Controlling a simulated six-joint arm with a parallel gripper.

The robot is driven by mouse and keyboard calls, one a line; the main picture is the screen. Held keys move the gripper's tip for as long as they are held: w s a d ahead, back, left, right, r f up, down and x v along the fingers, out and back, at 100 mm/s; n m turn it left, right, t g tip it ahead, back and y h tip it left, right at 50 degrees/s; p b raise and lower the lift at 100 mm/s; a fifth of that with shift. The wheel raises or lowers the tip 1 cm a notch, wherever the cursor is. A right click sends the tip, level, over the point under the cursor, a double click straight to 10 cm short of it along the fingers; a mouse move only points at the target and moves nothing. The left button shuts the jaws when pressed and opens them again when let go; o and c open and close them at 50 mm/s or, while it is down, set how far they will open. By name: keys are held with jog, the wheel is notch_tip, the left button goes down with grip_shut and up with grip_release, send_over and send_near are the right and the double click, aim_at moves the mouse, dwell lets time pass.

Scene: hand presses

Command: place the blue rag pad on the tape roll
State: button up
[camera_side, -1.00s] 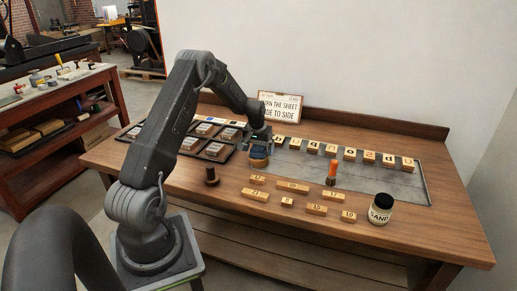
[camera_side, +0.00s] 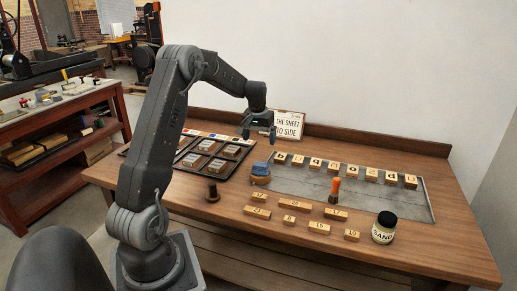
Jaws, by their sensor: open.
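The blue rag pad (camera_side: 261,168) lies on top of the tape roll (camera_side: 260,180), a short tan cylinder standing on the wooden table left of the grey plate. The pad sits slightly tilted on the roll and covers its top. My gripper (camera_side: 260,137) is open and empty, above and a little behind the pad, clear of it. Its fingertips point down and are small in this view.
A black tray (camera_side: 188,165) with several blocks lies to the left, and a dark spool (camera_side: 212,191) in front. Letter blocks stand along the grey plate (camera_side: 310,184), with an orange-handled tool (camera_side: 335,191). Numbered wooden blocks and a sand jar (camera_side: 384,228) are at the front. A sign (camera_side: 289,125) stands behind.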

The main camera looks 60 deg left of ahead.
jog(key=s+d+r+m+t, duration=0.15)
jog(key=d+r, duration=0.25)
jog(key=d, duration=0.4)
jog(key=s+d+r+m, duration=0.2)
jog(key=d+r, duration=0.3)
jog(key=d, duration=0.2)
jog(key=s+d+r+m+t, duration=0.1)
jog(key=d+r, duration=0.3)
jog(key=d, duration=0.4)
jog(key=s+d+m+t+h, duration=0.1)
jog(key=s+d+m, duration=0.3)
jog(key=s+d, duration=1)
jog(key=shift+s+f+t, duration=0.3)
jog(key=shift+s+t, duration=0.15)
jog(key=shift+s, duration=0.4)
